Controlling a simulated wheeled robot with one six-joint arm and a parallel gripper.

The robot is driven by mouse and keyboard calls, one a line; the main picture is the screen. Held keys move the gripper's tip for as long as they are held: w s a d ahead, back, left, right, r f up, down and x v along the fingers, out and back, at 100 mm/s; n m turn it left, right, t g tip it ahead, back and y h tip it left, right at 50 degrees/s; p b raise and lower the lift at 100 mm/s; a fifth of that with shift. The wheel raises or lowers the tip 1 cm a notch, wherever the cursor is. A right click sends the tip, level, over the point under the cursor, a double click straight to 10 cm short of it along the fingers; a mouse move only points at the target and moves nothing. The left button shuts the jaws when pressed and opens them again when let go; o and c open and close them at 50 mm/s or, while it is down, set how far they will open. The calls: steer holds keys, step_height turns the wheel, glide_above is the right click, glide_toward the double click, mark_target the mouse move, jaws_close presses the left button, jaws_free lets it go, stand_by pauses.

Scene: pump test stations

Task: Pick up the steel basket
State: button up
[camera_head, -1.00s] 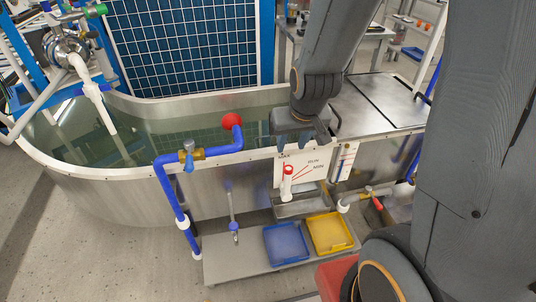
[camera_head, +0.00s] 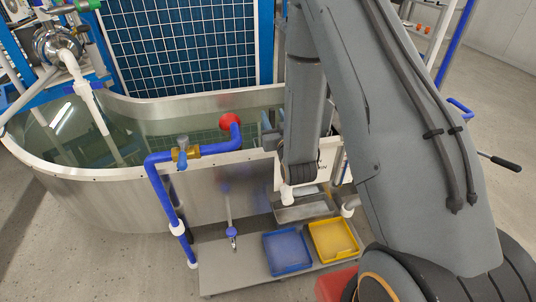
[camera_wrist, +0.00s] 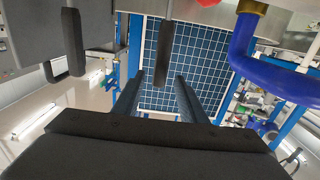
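An open steel box (camera_head: 305,208) stands below the tank's front wall in the head view, behind the yellow and blue trays. It may be the steel basket, but I cannot tell for sure. In the head view, my forearm hides most of my gripper near the tank's front rim, above the steel box. I cannot see the steel box clearly in the wrist view.
The water-filled tank (camera_head: 110,180) has a blue pipe (camera_head: 160,185) with a brass valve at its front. A blue tray (camera_head: 287,268) and a yellow tray (camera_head: 356,252) lie on the low grey platform (camera_head: 228,276). Blue pipework (camera_wrist: 282,78) shows close in the wrist view.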

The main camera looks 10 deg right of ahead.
steer(key=shift+w, duration=1.05)
steer(key=shift+w+d+f, duration=0.1)
steer(key=shift+w+f, duration=0.1)
steer(key=shift+w, duration=0.75)
steer(key=shift+w+a+f, duration=0.1)
steer(key=shift+w+f, duration=0.1)
steer(key=shift+w, duration=0.75)
steer(key=shift+w+d+f, duration=0.1)
steer(key=shift+w+f, duration=0.1)
steer(key=shift+w, duration=0.75)
jaws_close()
